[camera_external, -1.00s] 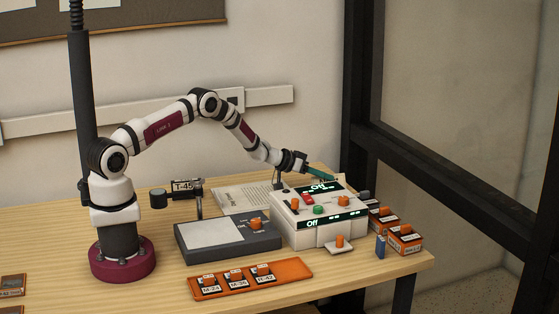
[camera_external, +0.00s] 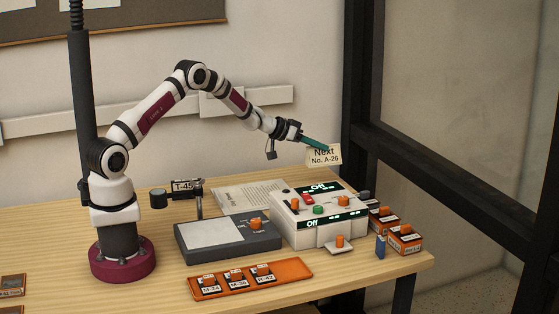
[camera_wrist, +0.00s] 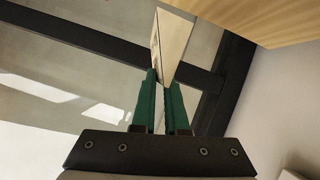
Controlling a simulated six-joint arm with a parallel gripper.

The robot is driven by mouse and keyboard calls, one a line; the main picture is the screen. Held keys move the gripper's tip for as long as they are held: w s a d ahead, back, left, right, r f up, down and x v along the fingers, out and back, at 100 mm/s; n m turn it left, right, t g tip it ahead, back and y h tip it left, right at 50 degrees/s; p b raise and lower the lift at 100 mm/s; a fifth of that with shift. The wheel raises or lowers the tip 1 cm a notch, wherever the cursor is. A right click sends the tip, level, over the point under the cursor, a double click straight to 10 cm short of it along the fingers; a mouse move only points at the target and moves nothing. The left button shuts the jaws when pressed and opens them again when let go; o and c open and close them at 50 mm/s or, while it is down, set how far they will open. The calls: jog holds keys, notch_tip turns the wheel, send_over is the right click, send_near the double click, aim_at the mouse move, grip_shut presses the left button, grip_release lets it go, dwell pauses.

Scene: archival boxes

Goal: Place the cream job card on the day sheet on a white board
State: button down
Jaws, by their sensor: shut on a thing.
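The cream job card (camera_external: 324,156), printed "Next No. A-26", is in my gripper (camera_external: 322,146), raised in the air above and behind the white control box. In the wrist view the card (camera_wrist: 173,45) stands between the two green fingers of my gripper (camera_wrist: 163,88), which are shut on it. The day sheet (camera_external: 250,196) is a printed white page lying at the back of the table, behind the grey scale-like device. Its right part is hidden behind the white control box. Whether a white board lies under it is hard to tell.
The white control box (camera_external: 318,232) with orange, red and green knobs stands right of the sheet. A grey device (camera_external: 205,234), an orange tray (camera_external: 225,288) of labelled pieces and a "T-45" stand (camera_external: 187,185) are nearby. Orange boxes (camera_external: 404,243) sit at the right edge.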

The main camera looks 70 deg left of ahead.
jog(key=s+a, duration=0.5)
jog(key=s, duration=0.6)
send_over(249, 195)
jog(key=shift+n, duration=0.4)
notch_tip(249, 195, down, 9)
jog(key=shift+f, duration=0.1)
jog(key=c, duration=0.9)
grip_release()
jog(key=shift+c, duration=0.2)
